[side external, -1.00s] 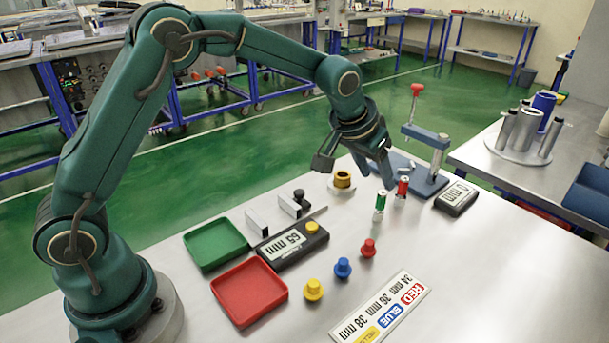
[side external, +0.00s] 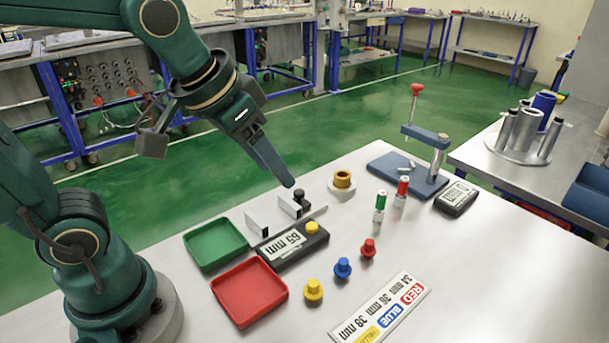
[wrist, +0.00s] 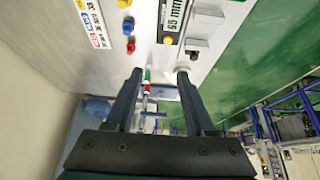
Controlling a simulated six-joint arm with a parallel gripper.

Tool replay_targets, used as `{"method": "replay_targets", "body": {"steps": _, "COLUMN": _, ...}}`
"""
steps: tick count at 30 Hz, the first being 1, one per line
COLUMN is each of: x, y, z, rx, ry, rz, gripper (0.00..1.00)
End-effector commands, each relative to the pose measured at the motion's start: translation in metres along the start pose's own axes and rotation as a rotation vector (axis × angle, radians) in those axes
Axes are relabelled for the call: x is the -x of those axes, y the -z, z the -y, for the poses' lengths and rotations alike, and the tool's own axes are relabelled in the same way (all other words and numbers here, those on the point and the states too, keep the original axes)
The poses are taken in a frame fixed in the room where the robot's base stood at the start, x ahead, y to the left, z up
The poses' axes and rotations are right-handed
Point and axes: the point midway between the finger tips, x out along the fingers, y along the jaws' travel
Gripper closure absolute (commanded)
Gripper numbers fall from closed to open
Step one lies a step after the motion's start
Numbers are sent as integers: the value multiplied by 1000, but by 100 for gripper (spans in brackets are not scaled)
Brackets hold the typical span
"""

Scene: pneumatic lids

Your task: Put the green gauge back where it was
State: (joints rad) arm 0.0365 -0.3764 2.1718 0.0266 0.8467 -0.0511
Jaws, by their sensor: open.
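The green gauge (side external: 380,207), a small silver cylinder with a green top, stands upright on the metal table in the side view. The red gauge (side external: 401,193) stands just behind and right of it, apart. My gripper (side external: 289,183) is open and empty, well to the left of the green gauge. Its fingertips are above the area behind the measuring device, near a small black knob. In the wrist view, my fingers (wrist: 160,72) are spread, and the green gauge (wrist: 147,76) shows small between them in the distance.
A black measuring device (side external: 275,251), a green tray (side external: 214,268) and a red tray (side external: 225,315) lie at the left. Yellow (side external: 313,292), blue (side external: 343,268) and red (side external: 368,249) knobs stand in front. A brass ring (side external: 342,181) and a blue-based stand (side external: 385,165) are behind.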

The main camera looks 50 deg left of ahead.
Motion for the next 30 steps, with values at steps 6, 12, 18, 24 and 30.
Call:
{"method": "replay_targets", "body": {"steps": 6, "x": 12, "y": -59, "z": 4, "rx": 1, "ry": -1, "rz": 3, "gripper": 46}}
{"method": "replay_targets", "body": {"steps": 12, "x": 11, "y": -79, "z": 4, "rx": -1, "ry": -3, "rz": 8, "gripper": 46}}
{"method": "replay_targets", "body": {"steps": 18, "x": 11, "y": -80, "z": 4, "rx": -2, "ry": -3, "rz": 10, "gripper": 46}}
{"method": "replay_targets", "body": {"steps": 24, "x": 11, "y": -80, "z": 4, "rx": -2, "ry": -3, "rz": 9, "gripper": 46}}
{"method": "replay_targets", "body": {"steps": 30, "x": 11, "y": -80, "z": 4, "rx": -1, "ry": -3, "rz": 9, "gripper": 46}}
